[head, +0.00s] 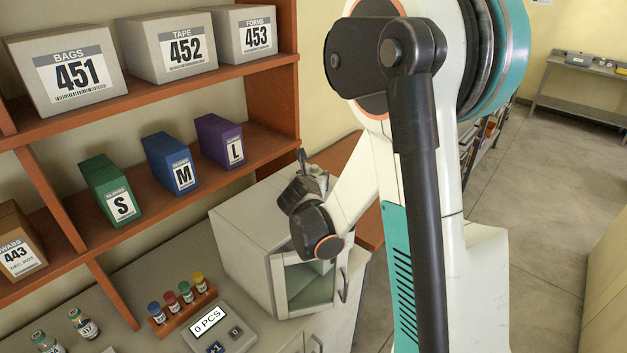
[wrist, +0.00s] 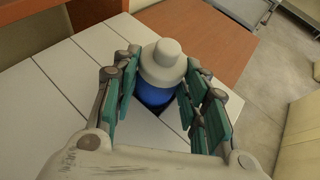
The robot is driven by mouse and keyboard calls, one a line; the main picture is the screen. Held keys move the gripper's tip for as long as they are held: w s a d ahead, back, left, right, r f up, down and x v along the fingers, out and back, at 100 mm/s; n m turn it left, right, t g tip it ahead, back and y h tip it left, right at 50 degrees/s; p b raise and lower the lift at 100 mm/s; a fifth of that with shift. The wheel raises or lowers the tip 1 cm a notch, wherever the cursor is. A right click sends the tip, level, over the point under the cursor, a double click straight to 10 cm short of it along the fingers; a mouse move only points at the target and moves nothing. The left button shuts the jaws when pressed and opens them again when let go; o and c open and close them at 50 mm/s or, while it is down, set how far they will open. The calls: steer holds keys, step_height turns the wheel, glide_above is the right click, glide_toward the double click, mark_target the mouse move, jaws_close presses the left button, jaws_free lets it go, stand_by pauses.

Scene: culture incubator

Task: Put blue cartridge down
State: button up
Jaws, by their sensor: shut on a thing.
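The blue cartridge (wrist: 154,92) has a blue body and a cream stepped cap (wrist: 162,62). In the wrist view it sits between the teal-padded fingers of my gripper (wrist: 160,95), which is shut on it. Its lower end is hidden, so I cannot tell whether it touches the pale panelled surface below. In the head view my gripper (head: 305,180) is over the top of the white incubator box (head: 240,222), near its back right; the cartridge cannot be made out there.
The incubator's windowed door (head: 305,288) is at its front, seemingly ajar. A rack of coloured-cap vials (head: 182,303) and a counting scale (head: 222,328) stand on the counter to the left. Shelves with glove boxes (head: 172,163) rise behind. Open floor (head: 545,190) lies to the right.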

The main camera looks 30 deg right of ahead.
steer(key=shift+f+b, duration=0.35)
steer(key=shift+s+f+b, duration=0.1)
steer(key=shift+f+b, duration=0.15)
steer(key=shift+b, duration=0.15)
steer(key=o, duration=1.1)
steer(key=shift+f, duration=0.15)
